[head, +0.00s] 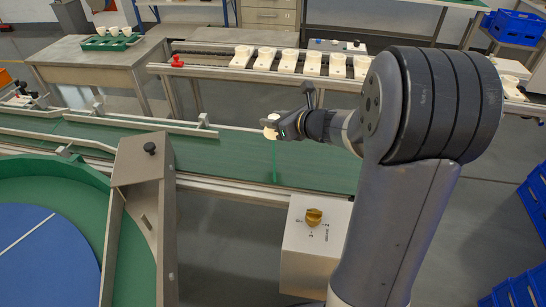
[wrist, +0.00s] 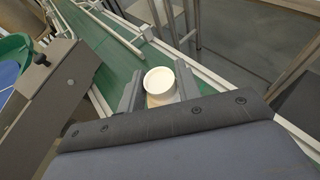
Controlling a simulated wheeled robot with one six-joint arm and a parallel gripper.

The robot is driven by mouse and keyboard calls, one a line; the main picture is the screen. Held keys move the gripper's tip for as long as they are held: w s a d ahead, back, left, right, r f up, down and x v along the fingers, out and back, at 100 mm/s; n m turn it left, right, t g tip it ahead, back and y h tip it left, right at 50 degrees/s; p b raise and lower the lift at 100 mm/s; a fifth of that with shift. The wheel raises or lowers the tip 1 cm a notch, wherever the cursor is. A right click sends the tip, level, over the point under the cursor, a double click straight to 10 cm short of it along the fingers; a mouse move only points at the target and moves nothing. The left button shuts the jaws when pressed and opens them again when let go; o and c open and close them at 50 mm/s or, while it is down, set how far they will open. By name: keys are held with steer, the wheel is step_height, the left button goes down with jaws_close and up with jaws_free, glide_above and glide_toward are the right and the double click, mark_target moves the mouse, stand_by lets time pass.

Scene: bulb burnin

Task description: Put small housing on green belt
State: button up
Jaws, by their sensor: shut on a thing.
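The small housing (wrist: 160,81), a cream cup-shaped piece, shows between the two fingers of my gripper (wrist: 157,90) in the wrist view. In the head view the small housing (head: 270,131) is at the tip of my gripper (head: 277,126), partly hidden by the fingers. My gripper is shut on it. The green belt (head: 235,160) runs across the middle of the head view, and the housing appears over it. The belt also shows in the wrist view (wrist: 115,65). The gap between housing and belt is hard to judge.
Metal guide rails (head: 150,125) line the belt. A grey angled chute (head: 145,190) stands beside a blue and green round table (head: 40,245). A control box with a yellow knob (head: 313,217) is in front. Behind is a line of white fixtures (head: 288,61) and a green tray (head: 110,42).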

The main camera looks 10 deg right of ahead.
step_height(320, 180, down, 9)
steer(key=shift+f+b, duration=0.2)
steer(key=shift+b, duration=1.05)
steer(key=shift+f, duration=0.15)
steer(key=o, duration=0.9)
steer(key=shift+o, duration=0.2)
steer(key=shift+r, duration=0.3)
steer(key=p+v, duration=0.1)
steer(key=v, duration=1.1)
steer(key=shift+f+p, duration=0.15)
steer(key=shift+p, duration=0.15)
